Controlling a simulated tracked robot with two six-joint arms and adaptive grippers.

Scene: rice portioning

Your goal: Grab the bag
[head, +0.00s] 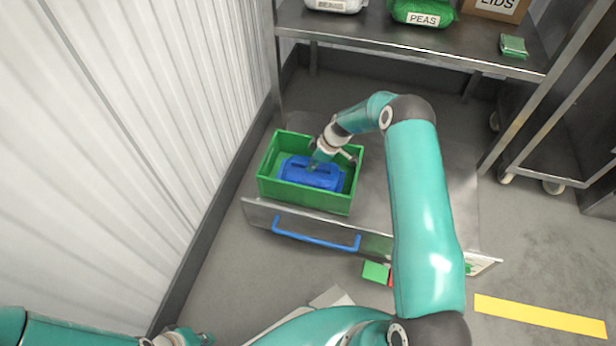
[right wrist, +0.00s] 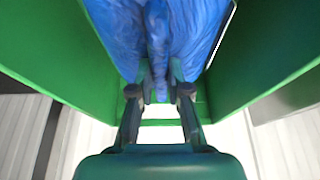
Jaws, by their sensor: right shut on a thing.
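A blue bag (head: 312,174) lies inside a green crate (head: 305,196) on a low grey surface. The bag fills much of the right wrist view (right wrist: 125,30). My right gripper (head: 318,165) reaches down into the crate from the right and is shut on the bag. In the right wrist view, its two fingers (right wrist: 159,88) pinch a gathered fold of the blue plastic between the green crate walls. My left gripper (head: 190,338) is at the bottom left, far from the crate; only a small part of it shows, so its jaws cannot be read.
A blue handle (head: 315,234) is on the front of the low grey surface. A steel shelf (head: 420,42) behind holds a peas bag (head: 424,12) and a lids box (head: 495,8). A corrugated white wall (head: 170,120) stands close on the left. A yellow strip (head: 540,317) marks open floor at right.

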